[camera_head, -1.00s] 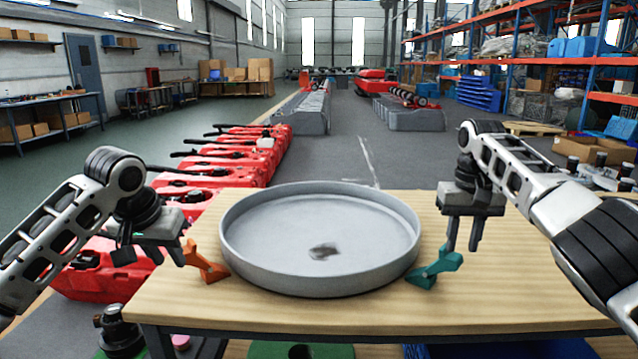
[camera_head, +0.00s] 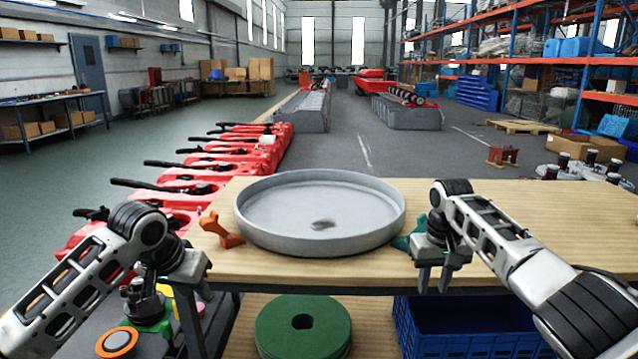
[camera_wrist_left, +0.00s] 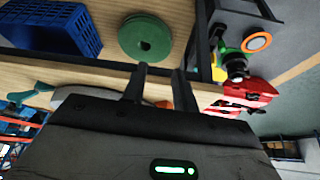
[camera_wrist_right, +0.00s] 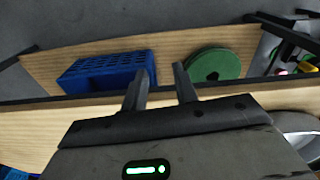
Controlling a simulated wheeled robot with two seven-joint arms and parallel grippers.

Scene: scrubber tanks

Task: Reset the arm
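A round grey tank lid or pan (camera_head: 262,234) lies on the wooden table. A dark smudge shows on its floor. An orange tool (camera_head: 222,232) is at its left edge and a teal tool (camera_head: 410,240) is at its right edge, partly hidden behind my right arm. My left gripper (camera_head: 193,288) hangs by the table's front left corner, empty. Its two fingers are apart in the left wrist view (camera_wrist_left: 160,68). My right gripper (camera_head: 434,284) hangs at the table's front edge, empty. Its fingers are also apart in the right wrist view (camera_wrist_right: 158,70).
The table (camera_head: 500,205) has bare wood on the right. Under it are a green disc (camera_head: 303,335) and a blue crate (camera_head: 465,328) on a lower shelf. Red scrubber machines (camera_head: 180,195) line the left floor. Shelving racks (camera_head: 560,65) stand at the right.

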